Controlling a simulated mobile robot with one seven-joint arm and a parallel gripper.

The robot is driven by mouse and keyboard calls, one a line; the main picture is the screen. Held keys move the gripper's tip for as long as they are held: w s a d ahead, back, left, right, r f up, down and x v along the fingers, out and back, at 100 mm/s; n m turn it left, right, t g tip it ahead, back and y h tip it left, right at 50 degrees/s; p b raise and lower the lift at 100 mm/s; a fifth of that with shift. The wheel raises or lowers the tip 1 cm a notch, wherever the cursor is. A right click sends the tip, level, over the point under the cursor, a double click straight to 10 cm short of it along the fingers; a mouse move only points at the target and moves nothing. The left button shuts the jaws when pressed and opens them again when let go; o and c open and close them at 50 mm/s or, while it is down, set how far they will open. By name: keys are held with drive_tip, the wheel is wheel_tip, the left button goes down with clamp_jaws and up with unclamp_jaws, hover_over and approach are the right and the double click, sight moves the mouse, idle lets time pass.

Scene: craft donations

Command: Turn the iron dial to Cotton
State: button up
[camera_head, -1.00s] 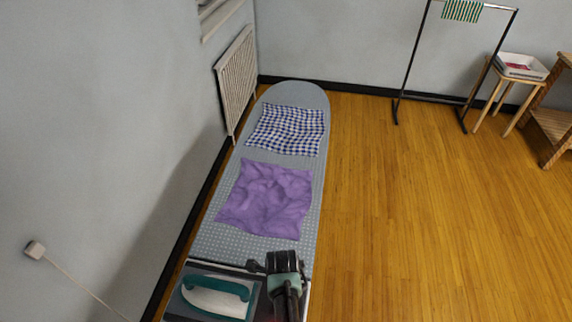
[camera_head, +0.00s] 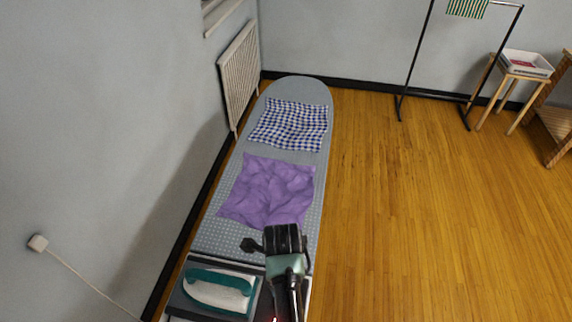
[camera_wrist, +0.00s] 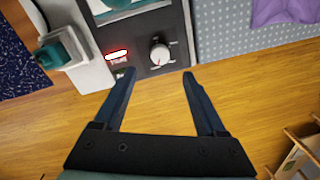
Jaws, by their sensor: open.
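The iron dial (camera_wrist: 160,53) is a round pale knob on a dark control panel in the wrist view. Small marks surround it, too small to read, so I cannot tell its setting. My gripper (camera_wrist: 158,74) is open and empty, its two dark fingers spread either side of the dial's line and apart from it. A glowing red display (camera_wrist: 116,55) is left of the dial. In the head view the teal and white iron (camera_head: 218,291) lies on its dark rest at the board's near end, left of my gripper. The dial is not discernible there.
The grey ironing board (camera_head: 225,225) carries a crumpled purple cloth (camera_head: 268,190) and a blue checked cloth (camera_head: 290,127). A radiator (camera_head: 239,75) and wall border its left side. Wooden floor (camera_head: 430,220) is open to the right. A white tray (camera_head: 527,64) sits on a stool.

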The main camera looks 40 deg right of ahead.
drive_tip(key=shift+a+r, duration=0.1)
drive_tip(key=shift+r, duration=2.05)
